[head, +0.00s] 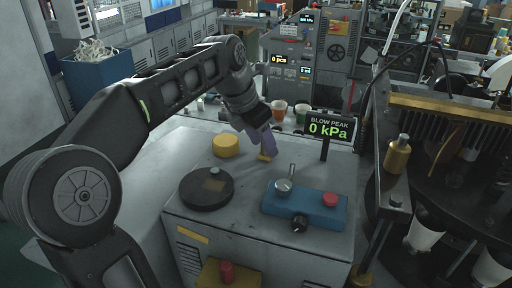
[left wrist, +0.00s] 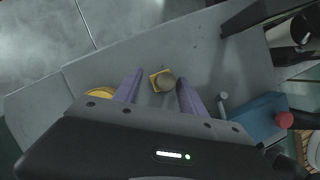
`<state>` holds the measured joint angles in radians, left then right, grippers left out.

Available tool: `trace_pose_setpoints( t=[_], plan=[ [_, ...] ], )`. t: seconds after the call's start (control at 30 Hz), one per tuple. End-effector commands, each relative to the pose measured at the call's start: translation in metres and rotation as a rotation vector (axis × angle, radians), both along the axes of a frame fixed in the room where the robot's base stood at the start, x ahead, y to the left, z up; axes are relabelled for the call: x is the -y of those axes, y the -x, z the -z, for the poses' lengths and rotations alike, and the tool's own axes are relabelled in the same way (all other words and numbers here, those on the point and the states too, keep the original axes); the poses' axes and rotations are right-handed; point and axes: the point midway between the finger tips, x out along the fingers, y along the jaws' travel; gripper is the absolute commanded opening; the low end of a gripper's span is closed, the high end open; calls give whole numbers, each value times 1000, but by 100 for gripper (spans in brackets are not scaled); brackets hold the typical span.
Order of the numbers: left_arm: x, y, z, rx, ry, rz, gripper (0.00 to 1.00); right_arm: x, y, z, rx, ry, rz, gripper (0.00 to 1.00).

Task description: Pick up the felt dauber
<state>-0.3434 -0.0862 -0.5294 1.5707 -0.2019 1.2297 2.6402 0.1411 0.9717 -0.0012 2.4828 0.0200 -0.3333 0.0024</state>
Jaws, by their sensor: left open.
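What looks like the felt dauber (left wrist: 167,82), a small tan-brown round piece, sits on a small yellow square base (left wrist: 154,78) in the left wrist view. In the head view only a bit of yellow (head: 264,157) shows below the fingertips, and the dauber is hidden behind my gripper. My left gripper (head: 263,148) points down over the grey bench top. Its purple fingers (left wrist: 159,77) are open, one on each side of the dauber in the wrist picture. I see no contact, and the height gap is hard to judge. My right gripper is not in view.
A yellow round pad (head: 226,146) lies left of the gripper. A dark round plate (head: 207,189) sits in front. A blue control box (head: 305,208) with red button and metal lever stands to the right. The "BLOW PEAK 0 kPa" display (head: 328,128) stands behind it.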

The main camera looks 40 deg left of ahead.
Motion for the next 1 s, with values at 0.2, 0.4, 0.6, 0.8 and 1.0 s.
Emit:
trace_pose_setpoints(
  t=[0.2, 0.4, 0.6, 0.8, 1.0],
  plan=[
    [6, -3, 6, -1, -1, 1, 49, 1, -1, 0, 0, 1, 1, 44],
    [5, -3, 6, -1, 0, 0, 49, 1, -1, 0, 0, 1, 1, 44],
    [5, -3, 6, 0, 0, 0, 49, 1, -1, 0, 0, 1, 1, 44],
    [5, -3, 5, 0, 0, 0, 37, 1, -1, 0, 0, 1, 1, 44],
    [5, -3, 6, 0, 0, 0, 21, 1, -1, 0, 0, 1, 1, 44]
  ],
)
